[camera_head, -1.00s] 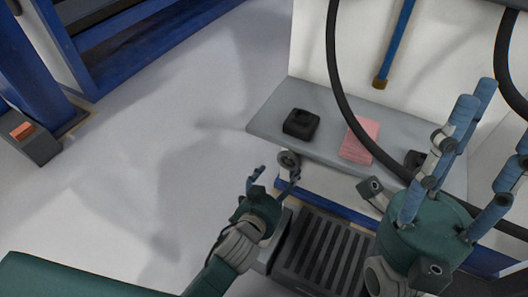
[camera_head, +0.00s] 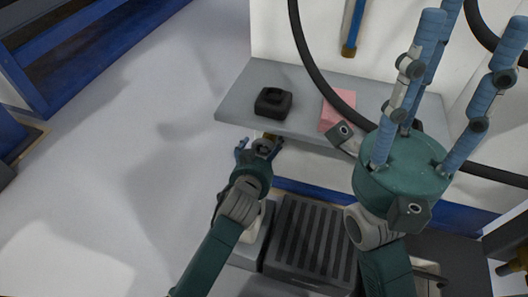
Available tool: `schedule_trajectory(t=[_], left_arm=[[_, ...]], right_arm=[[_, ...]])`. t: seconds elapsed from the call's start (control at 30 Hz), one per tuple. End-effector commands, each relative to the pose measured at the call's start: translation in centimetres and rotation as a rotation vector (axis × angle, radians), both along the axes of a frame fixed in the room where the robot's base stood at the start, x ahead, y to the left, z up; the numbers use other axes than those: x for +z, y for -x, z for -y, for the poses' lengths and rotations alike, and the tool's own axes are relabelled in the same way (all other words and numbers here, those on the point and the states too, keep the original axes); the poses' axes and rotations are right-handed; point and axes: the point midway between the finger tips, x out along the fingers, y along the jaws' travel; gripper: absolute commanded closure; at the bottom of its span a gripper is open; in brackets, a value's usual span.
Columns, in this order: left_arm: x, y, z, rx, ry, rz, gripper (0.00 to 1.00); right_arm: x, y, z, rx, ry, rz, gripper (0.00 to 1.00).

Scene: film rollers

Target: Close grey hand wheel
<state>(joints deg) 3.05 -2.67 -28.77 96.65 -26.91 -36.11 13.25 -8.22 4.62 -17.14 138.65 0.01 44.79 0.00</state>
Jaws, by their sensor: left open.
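The grey hand wheel (camera_head: 265,146) sits below the front edge of the grey shelf, small and partly hidden by my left gripper. My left gripper (camera_head: 259,147) is open, with its fingers pointing toward the shelf and one on either side of the wheel in the picture. I cannot tell whether the fingers touch it. My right gripper (camera_head: 436,85) is raised close to the camera at the right, its blue fingers spread open and empty.
A grey shelf (camera_head: 315,90) holds a black block-like object (camera_head: 273,101) and a pink pad (camera_head: 337,111). A black hose (camera_head: 312,70) curves across it. A dark ribbed box (camera_head: 312,238) stands below. The floor (camera_head: 130,150) at left is clear.

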Motion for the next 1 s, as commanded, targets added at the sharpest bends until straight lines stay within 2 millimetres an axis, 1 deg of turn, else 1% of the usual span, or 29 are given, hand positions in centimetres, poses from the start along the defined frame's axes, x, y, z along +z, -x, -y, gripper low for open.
schedule_trajectory(t=[0.27,0.3,0.37,0.4,0.5,0.63,0.77,1.0], left_arm=[[-0.1,-0.2,0.1,0.0,0.0,-0.001,0.19],[-0.1,-0.2,0.1,0.0,0.0,-0.001,0.23],[-0.1,-0.2,0.0,0.0,0.0,-0.001,0.35],[-0.1,-0.2,0.0,0.0,0.0,0.0,0.43],[0.1,-0.2,0.0,0.0,0.001,0.002,0.61],[0.3,-0.3,0.1,0.0,-0.004,0.008,0.61],[0.6,-0.3,0.2,0.0,-0.056,0.028,0.61],[0.7,-0.5,0.1,-0.001,-0.09,0.045,0.61]], right_arm=[[0.1,0.0,0.0,0.0,0.0,0.002,0.6],[0.1,0.0,0.0,0.0,0.0,0.002,0.6],[0.1,0.0,0.0,0.0,0.0,0.002,0.6],[0.1,0.0,0.0,0.0,0.0,0.002,0.6],[0.1,0.0,-0.1,0.001,0.0,0.002,0.6],[0.2,0.0,-0.1,0.001,0.0,0.002,0.6],[0.8,0.2,0.0,0.001,-0.004,0.005,0.6],[-0.6,-0.1,0.1,0.002,-0.007,-0.038,0.6]])
